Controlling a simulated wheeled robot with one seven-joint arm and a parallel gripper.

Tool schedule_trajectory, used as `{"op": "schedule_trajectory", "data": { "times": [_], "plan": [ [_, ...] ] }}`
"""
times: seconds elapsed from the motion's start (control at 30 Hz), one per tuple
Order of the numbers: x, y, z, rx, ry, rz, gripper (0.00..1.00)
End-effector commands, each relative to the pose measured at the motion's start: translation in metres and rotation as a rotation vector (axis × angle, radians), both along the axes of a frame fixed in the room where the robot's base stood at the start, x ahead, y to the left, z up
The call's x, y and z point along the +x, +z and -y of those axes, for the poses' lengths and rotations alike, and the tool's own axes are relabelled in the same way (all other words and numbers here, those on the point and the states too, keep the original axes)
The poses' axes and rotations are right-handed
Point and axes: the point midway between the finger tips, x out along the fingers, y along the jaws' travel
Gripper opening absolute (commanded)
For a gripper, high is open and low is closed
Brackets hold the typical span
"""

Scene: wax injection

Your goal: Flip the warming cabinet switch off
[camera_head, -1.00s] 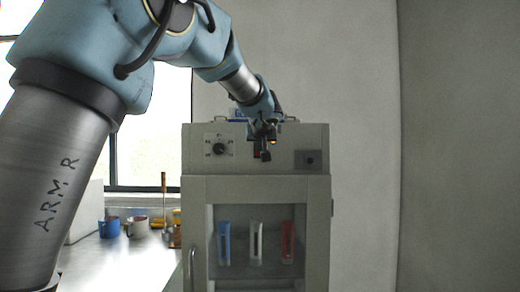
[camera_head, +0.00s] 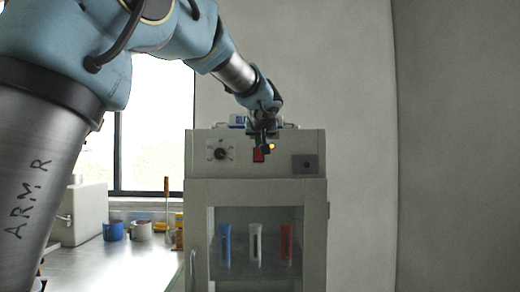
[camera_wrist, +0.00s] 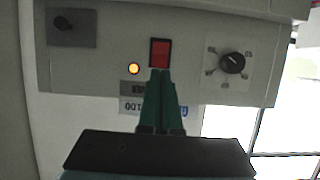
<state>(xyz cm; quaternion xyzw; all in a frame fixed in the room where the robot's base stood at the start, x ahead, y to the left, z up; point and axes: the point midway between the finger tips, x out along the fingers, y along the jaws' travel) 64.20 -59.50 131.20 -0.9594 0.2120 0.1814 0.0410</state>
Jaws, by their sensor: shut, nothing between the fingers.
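The warming cabinet (camera_head: 240,188) is a grey box with a glass door. Its red rocker switch (camera_head: 258,155) sits on the upper front panel, beside a lit orange lamp (camera_head: 271,147). In the wrist view the switch (camera_wrist: 160,52) and the glowing lamp (camera_wrist: 134,68) show clearly. My gripper (camera_head: 264,150) is shut and empty in front of the panel. In the wrist view its fingertips (camera_wrist: 162,74) reach to just below the switch's lower edge. I cannot tell whether they touch it.
A round dial (camera_head: 220,153) is left of the switch and a dark square plate (camera_head: 305,164) right of it. Three tubes, blue, white (camera_head: 255,245) and red, stand behind the glass. Mugs (camera_head: 113,231) stand on the bench at left. The right side is bare wall.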

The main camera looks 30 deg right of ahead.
Motion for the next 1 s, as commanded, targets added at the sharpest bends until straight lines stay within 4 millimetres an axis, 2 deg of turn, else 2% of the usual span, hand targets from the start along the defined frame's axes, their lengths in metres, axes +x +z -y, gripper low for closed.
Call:
{"op": "schedule_trajectory", "data": {
  "times": [0.43, 0.63, 1.0],
  "plan": [
    [-0.055, 0.026, -0.024, -0.004, -0.002, 0.001, 0.0],
    [-0.063, 0.031, -0.028, -0.002, -0.001, -0.001, 0.0],
    [-0.063, 0.03, -0.028, -0.002, 0.001, -0.001, 0.0]
  ]
}}
